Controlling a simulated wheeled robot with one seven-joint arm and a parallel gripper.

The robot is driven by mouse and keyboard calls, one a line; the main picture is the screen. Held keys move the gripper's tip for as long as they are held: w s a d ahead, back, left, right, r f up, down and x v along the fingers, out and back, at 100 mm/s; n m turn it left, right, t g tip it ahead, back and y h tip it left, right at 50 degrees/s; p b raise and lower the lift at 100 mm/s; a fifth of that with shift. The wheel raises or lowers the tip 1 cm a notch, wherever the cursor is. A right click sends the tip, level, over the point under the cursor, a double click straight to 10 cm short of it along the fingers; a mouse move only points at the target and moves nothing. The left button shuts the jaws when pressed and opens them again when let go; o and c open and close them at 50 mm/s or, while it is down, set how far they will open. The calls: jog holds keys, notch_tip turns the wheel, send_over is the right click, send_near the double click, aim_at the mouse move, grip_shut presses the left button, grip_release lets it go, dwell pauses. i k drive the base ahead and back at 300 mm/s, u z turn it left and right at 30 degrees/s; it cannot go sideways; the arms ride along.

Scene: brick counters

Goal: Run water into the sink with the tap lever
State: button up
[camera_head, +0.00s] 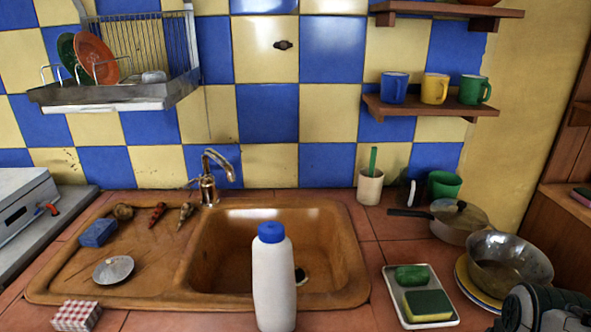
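The metal tap (209,180) stands upright on the back rim of the brown sink (350,262). Its curved spout points right, over the back left corner of the basin. A small tap lever (193,183) sticks out at the left of the tap body. No water stream is visible under the spout. A dark drain shows in the basin, partly hidden by a white bottle. A dark part of my arm shows at the bottom right corner. My gripper's fingers are not visible.
The white bottle (274,285) with a blue cap stands at the sink's front. A blue sponge (98,233), vegetables and a metal lid (113,270) lie on the drainboard. A sponge tray (394,284), pan (458,222) and bowl (510,258) crowd the right counter. A dish rack (110,92) hangs upper left.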

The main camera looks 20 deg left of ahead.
aim_at(203, 179)
jog(key=z, duration=0.6)
jog(key=k, duration=1.15)
jog(key=u, duration=1.25)
jog(key=i, duration=1.5)
